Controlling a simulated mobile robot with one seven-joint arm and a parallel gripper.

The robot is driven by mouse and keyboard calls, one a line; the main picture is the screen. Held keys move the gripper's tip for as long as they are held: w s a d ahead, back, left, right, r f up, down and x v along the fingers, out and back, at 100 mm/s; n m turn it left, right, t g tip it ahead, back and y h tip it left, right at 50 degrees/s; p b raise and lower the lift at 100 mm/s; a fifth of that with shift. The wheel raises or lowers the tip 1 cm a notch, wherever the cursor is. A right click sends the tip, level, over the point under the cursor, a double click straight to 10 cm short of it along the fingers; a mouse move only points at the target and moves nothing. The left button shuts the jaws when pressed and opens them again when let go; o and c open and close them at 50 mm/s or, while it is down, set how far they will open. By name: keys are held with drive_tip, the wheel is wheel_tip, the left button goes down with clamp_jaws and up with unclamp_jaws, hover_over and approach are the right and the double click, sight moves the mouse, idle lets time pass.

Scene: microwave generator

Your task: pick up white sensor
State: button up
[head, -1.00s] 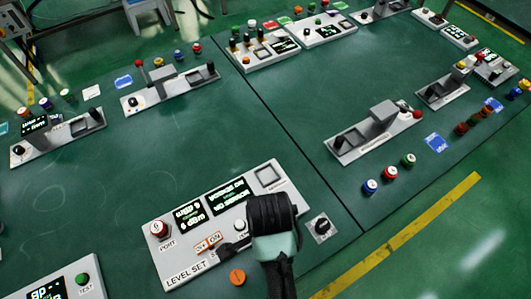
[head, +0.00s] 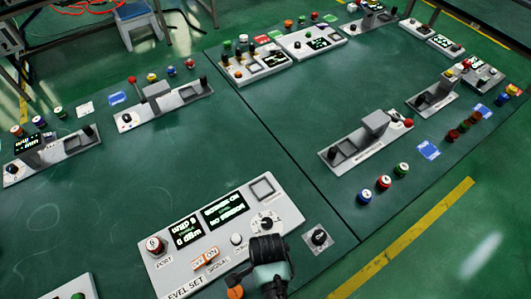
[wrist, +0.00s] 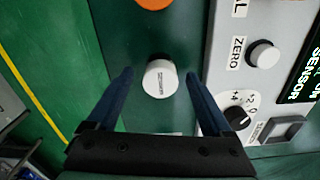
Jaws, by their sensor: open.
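The white sensor (wrist: 159,79) is a short white cylinder with small dark lettering on its top, standing on the dark green table in the wrist view. My gripper (wrist: 160,77) is open, with one blue finger at each side of the sensor in the picture and a visible gap on both sides. Whether the fingertips are down at the sensor's height I cannot tell. In the head view my gripper (head: 268,252) is low at the front edge of the grey panel, and the sensor is hidden there.
The grey control panel (head: 281,214) lies beside my gripper, with a white ZERO knob (wrist: 263,54) and a black dial (wrist: 237,118). An orange disc (wrist: 154,3) is close by. A black knob on a small plate (head: 319,239) stands to the right. The table's middle is clear.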

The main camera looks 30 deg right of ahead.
clamp_jaws()
idle(0.4)
